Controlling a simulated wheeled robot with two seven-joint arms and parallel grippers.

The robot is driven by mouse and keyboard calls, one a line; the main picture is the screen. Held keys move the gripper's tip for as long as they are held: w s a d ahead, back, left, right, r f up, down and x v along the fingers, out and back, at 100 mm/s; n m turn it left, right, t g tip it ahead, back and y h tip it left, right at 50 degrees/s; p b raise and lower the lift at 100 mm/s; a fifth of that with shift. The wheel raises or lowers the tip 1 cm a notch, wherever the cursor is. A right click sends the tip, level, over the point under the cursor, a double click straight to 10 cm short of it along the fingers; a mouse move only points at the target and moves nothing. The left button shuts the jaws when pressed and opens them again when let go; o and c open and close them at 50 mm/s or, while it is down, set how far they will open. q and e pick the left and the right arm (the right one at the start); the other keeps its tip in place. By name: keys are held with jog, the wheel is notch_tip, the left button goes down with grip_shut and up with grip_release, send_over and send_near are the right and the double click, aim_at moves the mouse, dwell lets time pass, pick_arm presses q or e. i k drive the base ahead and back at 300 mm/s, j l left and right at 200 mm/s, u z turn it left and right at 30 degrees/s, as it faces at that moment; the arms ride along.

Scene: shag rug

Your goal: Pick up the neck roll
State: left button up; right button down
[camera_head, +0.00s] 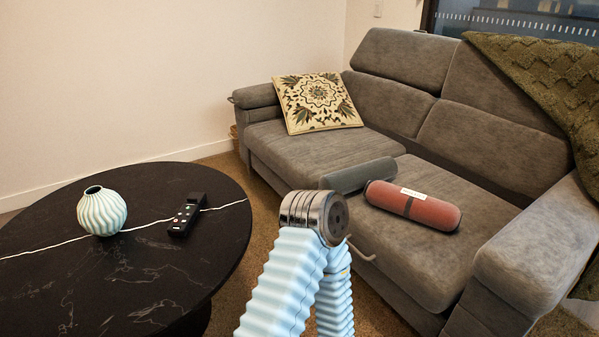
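Two roll-shaped things lie side by side on the grey sofa (420,265) seat. One is a plain grey roll (358,175), which looks like the neck roll. The other is a reddish roll (432,211) with a dark band and a white label, lying just right of the grey one. The near end of the grey roll is close to the seat's front edge. Neither of my grippers shows. A light blue ribbed arm part with a metal joint, which looks like mine, rises in front of the sofa.
A dark oval table (120,280) stands at the left with a pale ribbed vase (102,211) and a black handset (187,214). A patterned cushion (317,102) leans at the sofa's far end. A green blanket (545,80) hangs over the backrest at right. Carpet shows between table and sofa.

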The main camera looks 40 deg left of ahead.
aim_at(349, 180)
jog(key=u, duration=1)
